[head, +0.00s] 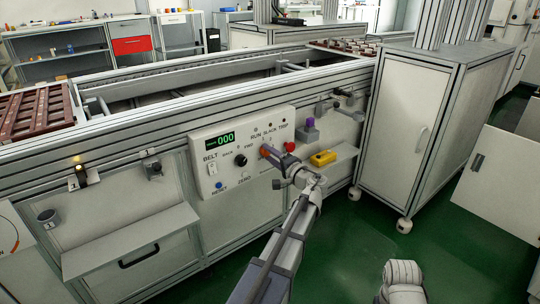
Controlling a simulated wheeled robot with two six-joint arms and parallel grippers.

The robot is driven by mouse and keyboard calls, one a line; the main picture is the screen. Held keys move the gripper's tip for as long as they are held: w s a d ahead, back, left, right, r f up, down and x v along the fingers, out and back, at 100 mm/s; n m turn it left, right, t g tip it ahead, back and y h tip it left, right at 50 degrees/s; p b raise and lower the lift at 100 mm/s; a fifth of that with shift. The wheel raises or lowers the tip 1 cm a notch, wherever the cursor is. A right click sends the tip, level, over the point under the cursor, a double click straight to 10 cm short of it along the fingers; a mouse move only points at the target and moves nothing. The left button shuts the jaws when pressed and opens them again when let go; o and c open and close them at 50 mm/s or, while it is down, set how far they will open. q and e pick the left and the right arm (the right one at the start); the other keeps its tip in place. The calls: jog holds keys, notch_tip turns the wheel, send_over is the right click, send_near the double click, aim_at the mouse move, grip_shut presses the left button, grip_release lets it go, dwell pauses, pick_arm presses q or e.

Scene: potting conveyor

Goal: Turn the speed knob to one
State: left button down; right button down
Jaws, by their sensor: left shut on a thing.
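The white control panel (238,155) is on the front of the conveyor, with a green display reading 000. My left gripper (267,152) reaches the panel from the lower right and is shut on the speed knob, just right of the black BACK/FWD knob (240,160). Small scale digits show above the gripper. The gripper hides most of the speed knob, so its pointer cannot be read. My right gripper is not in view.
A red button (289,145) sits close to the right of my left gripper. A BELT switch (212,169) is at the panel's left. A white cabinet (415,130) stands to the right.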

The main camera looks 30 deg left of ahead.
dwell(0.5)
pick_arm(q)
jog(key=shift+c, duration=1.9)
grip_release()
jog(key=shift+d, duration=0.1)
jog(key=v, duration=0.7)
jog(key=shift+d, duration=0.3)
jog(key=shift+s, duration=0.15)
